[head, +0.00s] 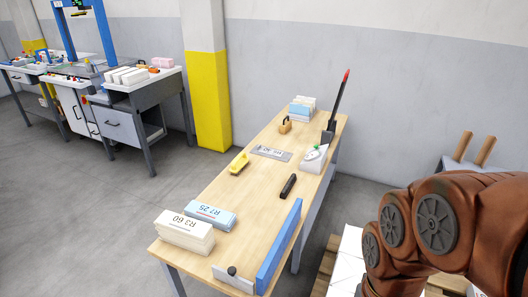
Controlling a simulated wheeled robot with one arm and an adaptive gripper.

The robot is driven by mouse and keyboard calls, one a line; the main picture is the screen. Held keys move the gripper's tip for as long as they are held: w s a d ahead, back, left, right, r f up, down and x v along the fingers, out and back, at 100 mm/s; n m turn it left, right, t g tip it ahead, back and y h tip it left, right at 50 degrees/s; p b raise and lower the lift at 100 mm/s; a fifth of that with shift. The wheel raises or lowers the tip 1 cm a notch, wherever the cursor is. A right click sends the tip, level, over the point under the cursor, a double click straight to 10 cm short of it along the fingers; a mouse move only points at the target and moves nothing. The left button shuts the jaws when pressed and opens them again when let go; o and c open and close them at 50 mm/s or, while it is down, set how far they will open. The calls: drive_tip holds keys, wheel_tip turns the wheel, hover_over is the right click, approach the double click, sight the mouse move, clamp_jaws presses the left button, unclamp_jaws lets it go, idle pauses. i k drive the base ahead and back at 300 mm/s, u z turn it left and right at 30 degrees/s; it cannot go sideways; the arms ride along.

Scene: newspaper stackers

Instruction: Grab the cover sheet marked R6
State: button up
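No sheet clearly legible as R6 shows in the head view. A flat grey sheet (271,153) with a dark printed marking lies on the middle of the wooden table (238,186); its marking is too small to read surely. A white stack marked R3 60 (185,231) sits at the near left corner. A light blue stack marked R7 25 (211,217) sits beside it. My brown arm fills the lower right, right of the table, but my gripper is out of view.
A blue upright guide (279,246) stands at the near right edge. A yellow tool (239,164), a black object (288,186), a padlock-like object (285,126) and a paper stack (302,109) are on the table. A dark post with red tip (337,103) rises at the back right.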

sight(261, 150)
drive_tip(key=u, duration=2.25)
drive_tip(key=i, duration=4.15)
drive_tip(key=z, duration=3.05)
drive_tip(key=i, duration=1.3)
